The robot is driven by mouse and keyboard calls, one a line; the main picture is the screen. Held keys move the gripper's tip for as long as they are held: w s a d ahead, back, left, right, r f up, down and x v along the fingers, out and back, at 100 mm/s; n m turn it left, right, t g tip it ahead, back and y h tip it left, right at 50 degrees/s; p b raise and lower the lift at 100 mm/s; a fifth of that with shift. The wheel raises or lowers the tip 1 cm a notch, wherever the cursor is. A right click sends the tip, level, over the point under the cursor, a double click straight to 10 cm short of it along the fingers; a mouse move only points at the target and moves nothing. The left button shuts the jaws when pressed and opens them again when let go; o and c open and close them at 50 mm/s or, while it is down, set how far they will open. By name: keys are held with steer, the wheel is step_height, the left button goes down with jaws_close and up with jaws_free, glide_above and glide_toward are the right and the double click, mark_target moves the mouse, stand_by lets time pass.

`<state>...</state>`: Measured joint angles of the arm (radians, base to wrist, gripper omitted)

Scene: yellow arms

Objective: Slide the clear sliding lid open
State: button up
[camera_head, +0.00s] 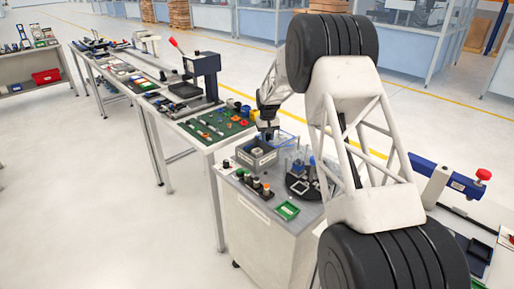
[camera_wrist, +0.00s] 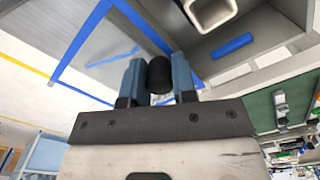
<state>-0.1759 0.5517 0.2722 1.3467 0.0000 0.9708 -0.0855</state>
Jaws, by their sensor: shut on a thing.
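The clear sliding lid (camera_wrist: 98,42) has blue edges and a black knob (camera_wrist: 159,72). My gripper (camera_wrist: 157,76) is shut on the black knob, one blue-grey finger on each side of it. In the head view my gripper (camera_head: 267,134) is at the grey box (camera_head: 257,164), and the lid (camera_head: 287,138) shows as a faint blue outline to the box's right. The box (camera_wrist: 262,47) is partly uncovered in the wrist view, with a white cup (camera_wrist: 209,14) inside. The gripper hides part of the lid in both views.
A row of small bottles or knobs (camera_head: 257,186) and a green tray (camera_head: 287,211) lie in front of the box. A dark round fixture (camera_head: 303,186) stands to its right. A green board with parts (camera_head: 213,126) is on the table to the left.

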steer(key=shift+w+d, duration=0.1)
steer(key=shift+w, duration=0.05)
steer(key=shift+w+d, duration=0.85)
steer(key=shift+d, duration=0.05)
stand_by(0.6)
steer(key=shift+o, duration=0.3)
steer(key=o, duration=0.5)
steer(key=shift+c, duration=0.2)
step_height(320, 180, up, 8)
steer(key=shift+f, duration=0.25)
stand_by(0.6)
